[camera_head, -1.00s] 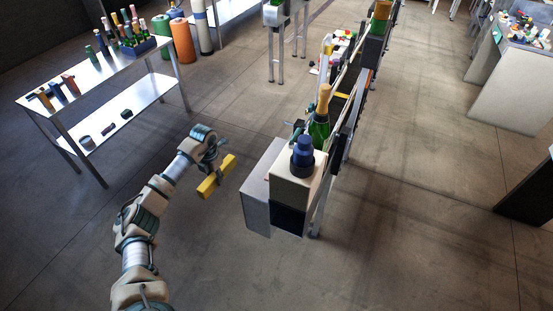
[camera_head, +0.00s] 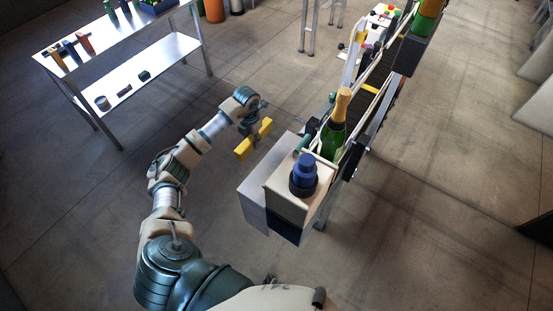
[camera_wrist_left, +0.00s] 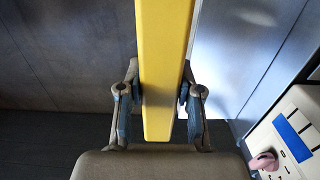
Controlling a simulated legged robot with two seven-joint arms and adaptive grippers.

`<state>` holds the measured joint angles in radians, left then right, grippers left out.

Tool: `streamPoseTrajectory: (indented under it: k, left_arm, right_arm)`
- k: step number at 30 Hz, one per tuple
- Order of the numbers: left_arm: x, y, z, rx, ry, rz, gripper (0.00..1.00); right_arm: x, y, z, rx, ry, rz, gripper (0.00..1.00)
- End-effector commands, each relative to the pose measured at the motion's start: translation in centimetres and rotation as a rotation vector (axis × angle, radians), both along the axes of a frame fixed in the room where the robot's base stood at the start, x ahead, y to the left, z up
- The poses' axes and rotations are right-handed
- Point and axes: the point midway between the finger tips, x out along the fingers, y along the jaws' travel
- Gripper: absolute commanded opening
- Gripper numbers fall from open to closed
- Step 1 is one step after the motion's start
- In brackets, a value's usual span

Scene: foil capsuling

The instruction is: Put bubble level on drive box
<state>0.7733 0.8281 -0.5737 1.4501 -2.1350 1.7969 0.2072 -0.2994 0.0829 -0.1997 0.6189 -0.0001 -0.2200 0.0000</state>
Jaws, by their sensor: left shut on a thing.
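The bubble level is a yellow bar (camera_head: 244,150). My left gripper (camera_head: 254,136) is shut on it and holds it in the air, left of and beyond the box end of the conveyor. In the left wrist view the bar (camera_wrist_left: 164,60) runs lengthwise between the two fingers (camera_wrist_left: 160,95). The drive box appears to be the beige box (camera_head: 285,203) at the near end of the conveyor, with a grey metal face on its left. The level is apart from it. My right gripper is not in view.
A dark blue capped object (camera_head: 304,172) stands on the beige box. A green bottle (camera_head: 333,138) with a tan top stands behind it on the conveyor. A metal shelf table (camera_head: 165,60) is at the upper left. A control panel (camera_wrist_left: 290,135) shows in the wrist view.

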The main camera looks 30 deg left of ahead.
Motion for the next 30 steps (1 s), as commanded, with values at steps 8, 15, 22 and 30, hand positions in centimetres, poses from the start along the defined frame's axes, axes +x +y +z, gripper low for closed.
streamPoseTrajectory:
  k: [8, 15, 22, 30]
  left_arm:
    - [-1.6, -8.0, -0.5, -0.004, 0.003, -0.004, 0.00]
    - [-2.3, -10.7, -1.0, -0.002, 0.001, 0.000, 0.00]
    - [-2.4, -10.7, -3.7, -0.004, 0.006, 0.002, 0.00]
    - [-2.3, -10.6, -4.7, -0.001, 0.003, 0.000, 0.40]
  right_arm:
    - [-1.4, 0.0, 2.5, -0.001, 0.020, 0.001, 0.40]
    - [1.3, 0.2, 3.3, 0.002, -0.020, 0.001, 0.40]
    - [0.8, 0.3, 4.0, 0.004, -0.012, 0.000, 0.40]
    - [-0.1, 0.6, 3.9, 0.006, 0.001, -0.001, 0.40]
